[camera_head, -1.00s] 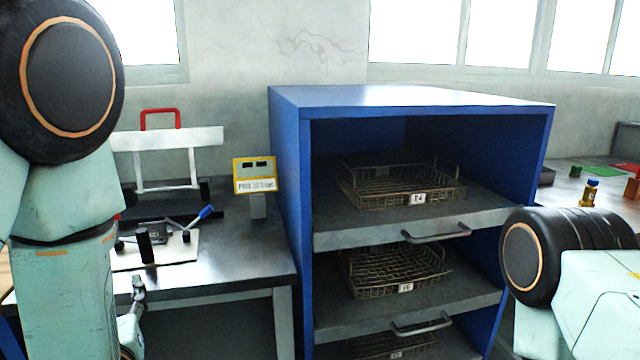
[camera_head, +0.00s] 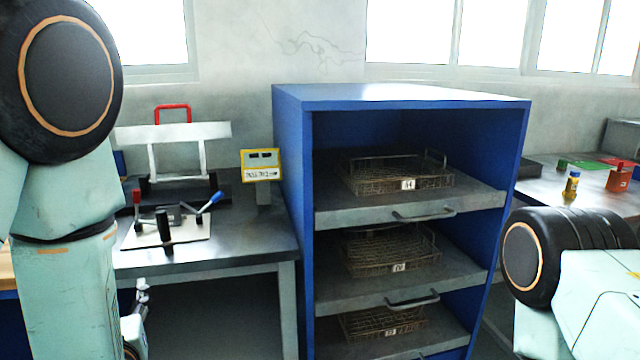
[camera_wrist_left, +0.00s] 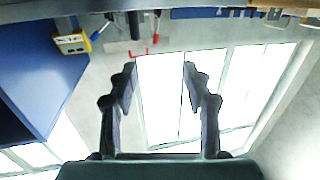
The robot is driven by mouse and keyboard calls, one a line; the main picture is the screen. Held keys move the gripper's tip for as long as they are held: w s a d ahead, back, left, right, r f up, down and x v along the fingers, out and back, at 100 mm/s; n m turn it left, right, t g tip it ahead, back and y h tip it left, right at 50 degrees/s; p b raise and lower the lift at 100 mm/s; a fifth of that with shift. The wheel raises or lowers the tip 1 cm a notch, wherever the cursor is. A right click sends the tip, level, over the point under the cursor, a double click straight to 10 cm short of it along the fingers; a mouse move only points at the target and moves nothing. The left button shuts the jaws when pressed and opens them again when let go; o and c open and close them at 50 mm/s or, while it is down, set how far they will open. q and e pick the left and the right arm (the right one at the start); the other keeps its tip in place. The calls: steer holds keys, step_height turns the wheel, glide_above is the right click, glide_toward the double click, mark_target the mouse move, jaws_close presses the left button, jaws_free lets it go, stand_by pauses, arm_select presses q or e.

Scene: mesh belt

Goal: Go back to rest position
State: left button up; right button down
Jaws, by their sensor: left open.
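My left gripper shows in the left wrist view (camera_wrist_left: 160,85). Its two dark fingers are spread wide apart with nothing between them, with windows and wall behind. In the head view my left arm fills the left edge, and only a small part near its lower end shows by the bench; the fingertips cannot be made out there. My right arm shows at the lower right of the head view, but its gripper is out of the picture.
A blue shelf rack (camera_head: 292,190) holds wire baskets (camera_head: 395,180) on shelves. Left of it stands a metal bench (camera_head: 240,245) with a lever fixture (camera_head: 168,225) and a yellow sign (camera_head: 261,158). At right, another bench (camera_head: 540,190) carries a small yellow bottle (camera_head: 571,186).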

arm_select(q)
steer(key=s+d+f+m+g+h, duration=0.2)
steer(key=s+f+g, duration=0.1)
steer(key=f, duration=0.5)
steer(key=s+d+f+m+g+h, duration=0.1)
steer(key=s+d+f+g+h, duration=0.2)
steer(key=f, duration=0.6)
steer(key=s+d+f+m+g+h, duration=0.1)
steer(key=s+f+g, duration=0.3)
steer(key=s+f, duration=0.3)
steer(key=s+d+f+g+h, duration=0.1)
steer(key=s+f+g, duration=0.4)
steer(key=s, duration=1.1)
step_height(320, 180, down, 3)
steer(key=shift+s+d+m+g+h, duration=0.2)
steer(key=shift+d+m+g+h, duration=0.15)
steer(key=shift+d, duration=0.2)
